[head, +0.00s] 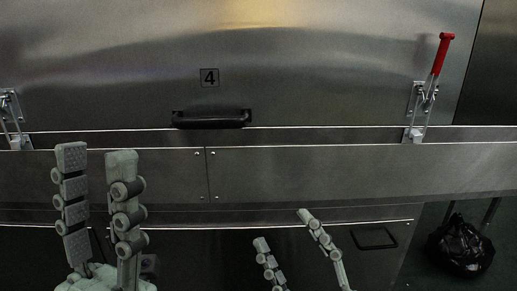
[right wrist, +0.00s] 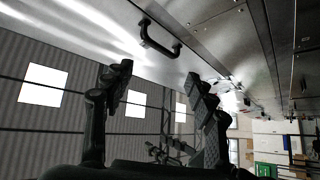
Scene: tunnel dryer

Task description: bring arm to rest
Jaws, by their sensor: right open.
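My left gripper (head: 97,157) stands upright at the lower left of the head view. Its two grey segmented fingers are apart with nothing between them. My right gripper (head: 283,228) is at the lower middle, smaller in the picture, with its fingers spread and empty. In the right wrist view the right gripper's dark fingers (right wrist: 158,75) are also wide apart, with no object between them. Both grippers show in front of the steel dryer front (head: 320,172). I cannot tell how far they are from it. The arms behind the grippers are mostly out of view.
The dryer's panel numbered 4 has a black handle (head: 211,119). A red-handled latch (head: 437,65) is at the right, raised, and another metal latch (head: 11,120) at the left edge. A black bag (head: 461,245) lies on the floor at the lower right.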

